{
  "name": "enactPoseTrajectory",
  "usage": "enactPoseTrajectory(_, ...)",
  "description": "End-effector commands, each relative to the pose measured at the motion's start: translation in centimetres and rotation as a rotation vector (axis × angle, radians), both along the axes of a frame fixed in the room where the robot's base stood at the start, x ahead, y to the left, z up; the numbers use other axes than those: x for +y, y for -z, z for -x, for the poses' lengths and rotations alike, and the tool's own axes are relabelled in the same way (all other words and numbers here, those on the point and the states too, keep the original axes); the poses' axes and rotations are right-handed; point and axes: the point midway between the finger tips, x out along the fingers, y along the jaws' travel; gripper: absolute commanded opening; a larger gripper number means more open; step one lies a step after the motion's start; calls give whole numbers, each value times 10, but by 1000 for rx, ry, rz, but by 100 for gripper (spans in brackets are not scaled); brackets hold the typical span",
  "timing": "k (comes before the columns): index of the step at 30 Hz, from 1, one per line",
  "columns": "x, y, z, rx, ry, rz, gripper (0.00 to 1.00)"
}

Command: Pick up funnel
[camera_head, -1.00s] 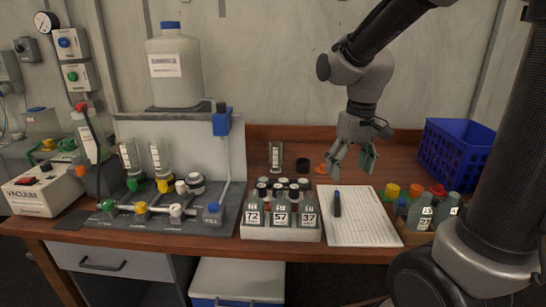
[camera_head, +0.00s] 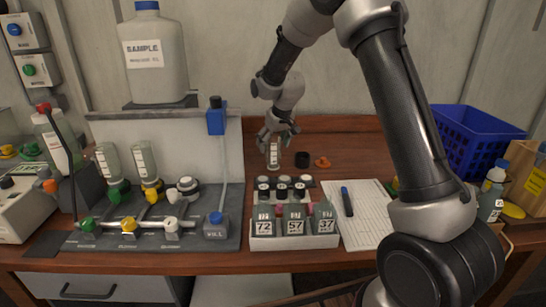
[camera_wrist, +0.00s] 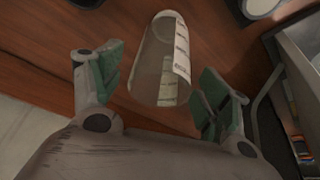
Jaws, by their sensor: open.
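The funnel (camera_head: 273,157) seems to be the clear, open cup with pale scale markings that stands on the wooden table behind the bottle rack. My gripper (camera_head: 276,138) is open just above it, its fingers around the upper part. In the wrist view the funnel (camera_wrist: 160,75) lies between the two green finger pads of my gripper (camera_wrist: 160,88), with a visible gap on each side. Its near end reaches between the pads. No firm contact shows.
A dark cap (camera_head: 302,159) and an orange piece (camera_head: 322,162) stand to the right. A white rack (camera_head: 294,242) of bottles is in front. The manifold (camera_head: 140,232) with two similar cups is left. A clipboard sheet (camera_head: 366,217) and blue crate (camera_head: 470,143) are right.

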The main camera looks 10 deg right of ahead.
Motion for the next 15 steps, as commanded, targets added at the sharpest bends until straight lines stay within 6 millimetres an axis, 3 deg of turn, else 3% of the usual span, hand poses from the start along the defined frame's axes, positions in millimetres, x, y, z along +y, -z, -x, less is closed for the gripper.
enactPoseTrajectory(6, 3, 29, -11, 2, 0, 1, 76)
enactPoseTrajectory(14, 4, 32, -12, 1, 0, 0, 76)
enactPoseTrajectory(15, 4, 32, -12, 1, 0, 0, 71)
